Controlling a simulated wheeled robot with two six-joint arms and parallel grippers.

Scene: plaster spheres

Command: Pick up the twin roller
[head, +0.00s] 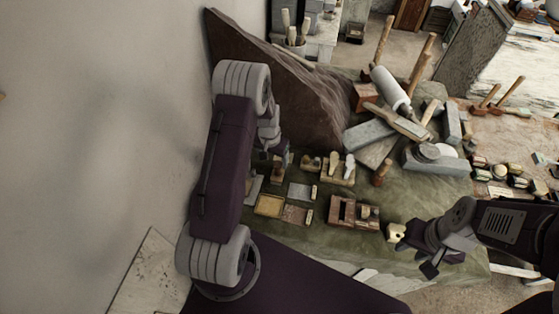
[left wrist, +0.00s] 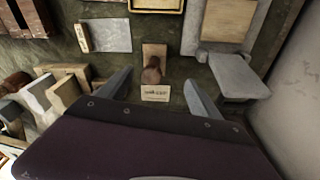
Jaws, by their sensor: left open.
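No object is clearly recognisable as the twin roller. In the left wrist view a small brown wooden tool with a round knob (left wrist: 152,70) lies between the fingers of my left gripper (left wrist: 159,80), with a pale label card (left wrist: 155,93) just below it. The left gripper is open and its fingers are apart from the tool. In the head view my left gripper (head: 277,147) is above the left end of the green-covered bench, partly hidden by my arm. My right gripper (head: 430,262) is at the front right, close to a cream block (head: 396,232); its jaw opening is unclear.
Wooden trays (head: 269,205), grey plates (head: 299,191) and several small tools lie on the green cloth (head: 325,233). A large brown stone slab (head: 290,85) stands behind. A white cylinder (head: 390,88) and mallets crowd the back right. A wall is close on the left.

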